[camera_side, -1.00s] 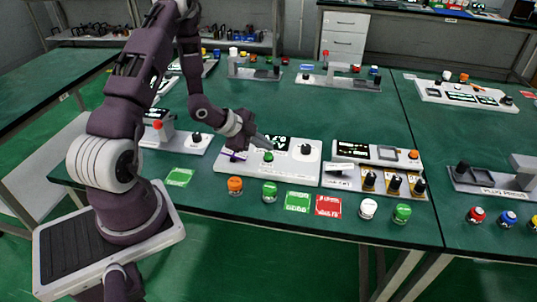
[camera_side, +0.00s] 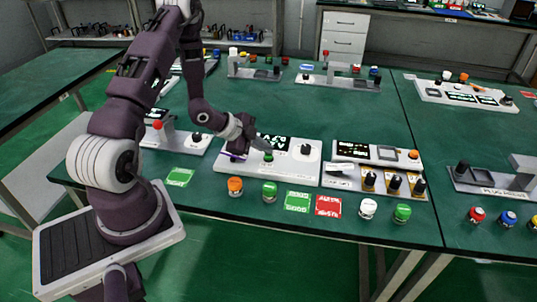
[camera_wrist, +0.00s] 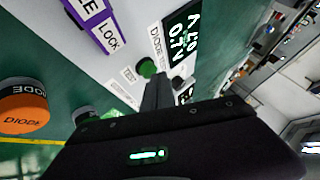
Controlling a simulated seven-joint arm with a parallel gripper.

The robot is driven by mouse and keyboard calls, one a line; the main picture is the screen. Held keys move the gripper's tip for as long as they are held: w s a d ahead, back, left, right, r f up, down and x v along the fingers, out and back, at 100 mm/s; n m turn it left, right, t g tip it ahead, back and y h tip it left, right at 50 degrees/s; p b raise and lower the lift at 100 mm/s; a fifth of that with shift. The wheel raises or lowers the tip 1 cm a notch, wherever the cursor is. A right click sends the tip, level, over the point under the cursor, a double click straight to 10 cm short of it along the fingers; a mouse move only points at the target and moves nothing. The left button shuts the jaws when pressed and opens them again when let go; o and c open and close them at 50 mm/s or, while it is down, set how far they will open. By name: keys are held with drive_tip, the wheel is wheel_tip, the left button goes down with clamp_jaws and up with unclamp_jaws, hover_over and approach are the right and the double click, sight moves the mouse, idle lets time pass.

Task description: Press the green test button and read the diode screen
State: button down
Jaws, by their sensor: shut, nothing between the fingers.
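The white diode tester panel (camera_side: 310,173) lies on the green bench. Its green test button (camera_side: 268,157) also shows in the wrist view (camera_wrist: 147,67), by a "TEST" label. The dark diode screen (camera_side: 277,143) is lit; in the wrist view the screen (camera_wrist: 183,32) shows tilted characters, with "0.7V" readable and the rest partly hidden. My gripper (camera_side: 267,147) is shut and empty, its fingertips right over the button. In the wrist view the gripper (camera_wrist: 158,82) covers the area just beside the button. I cannot tell whether it touches.
A black knob (camera_side: 306,150) stands on the panel right of the button. A purple-edged lock label (camera_wrist: 95,22) is near the button. Orange (camera_side: 235,186) and green (camera_side: 269,191) diode pieces stand in front. Another panel (camera_side: 378,170) with knobs is to the right.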

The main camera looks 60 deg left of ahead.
sight(265, 155)
drive_tip(key=shift+f, duration=0.3)
drive_tip(key=shift+r, duration=0.1)
idle(0.4)
drive_tip(key=shift+r, duration=0.85)
drive_tip(key=shift+r, duration=2.55)
